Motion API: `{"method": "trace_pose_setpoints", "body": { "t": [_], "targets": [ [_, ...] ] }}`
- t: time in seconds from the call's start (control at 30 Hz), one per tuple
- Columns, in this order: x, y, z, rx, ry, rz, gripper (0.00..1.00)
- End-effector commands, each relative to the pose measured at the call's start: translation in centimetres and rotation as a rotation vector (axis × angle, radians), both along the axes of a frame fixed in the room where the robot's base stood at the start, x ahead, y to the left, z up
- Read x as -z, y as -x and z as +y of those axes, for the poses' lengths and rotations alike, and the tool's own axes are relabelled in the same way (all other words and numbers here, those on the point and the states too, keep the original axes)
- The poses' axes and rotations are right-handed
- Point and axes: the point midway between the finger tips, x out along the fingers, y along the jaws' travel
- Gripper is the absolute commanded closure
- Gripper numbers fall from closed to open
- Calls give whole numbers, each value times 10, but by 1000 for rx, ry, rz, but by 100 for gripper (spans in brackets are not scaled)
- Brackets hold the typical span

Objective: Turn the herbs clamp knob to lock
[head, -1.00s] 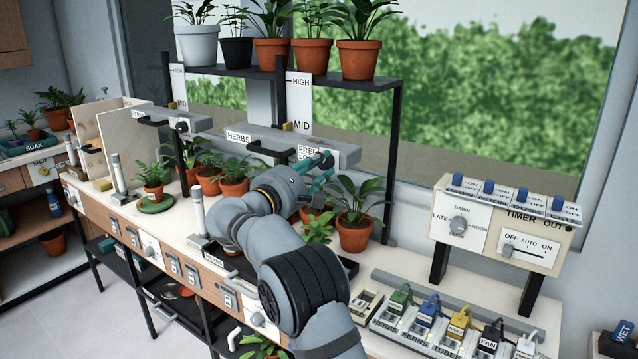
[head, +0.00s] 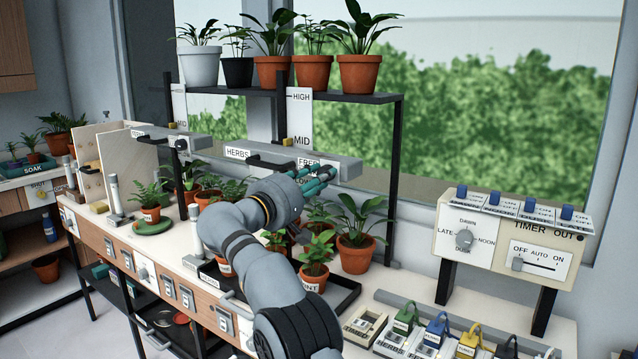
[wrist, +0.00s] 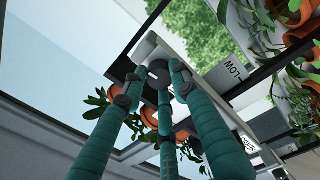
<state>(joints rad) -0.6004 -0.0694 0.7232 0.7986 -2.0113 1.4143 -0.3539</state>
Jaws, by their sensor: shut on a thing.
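The grey herbs lamp bar (head: 275,147) carries a HERBS label (head: 237,153) and a black handle. Its white FREE/LOCK plate (head: 308,162) is at the right end, with the lower wording partly covered by my fingers. My gripper (head: 322,177) is at this end of the bar. In the wrist view, my teal fingers (wrist: 156,82) are closed around the dark round clamp knob (wrist: 154,74). A light line shows on the knob face, but I cannot tell which word it points to. In the head view the knob is hidden behind the fingers.
Potted plants (head: 355,245) stand close below and right of my gripper. A black shelf (head: 385,98) with several pots is above, on black posts. A timer box (head: 470,235) and coloured plugs (head: 436,330) are at the right. A window is behind.

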Motion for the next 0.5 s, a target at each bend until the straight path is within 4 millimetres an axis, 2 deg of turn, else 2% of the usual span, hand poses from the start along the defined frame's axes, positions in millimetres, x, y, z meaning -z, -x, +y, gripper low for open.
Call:
{"method": "trace_pose_setpoints", "body": {
  "t": [0.5],
  "targets": [
    [-1, 0, 0, 0, -113, -67, 98]
  ]
}}
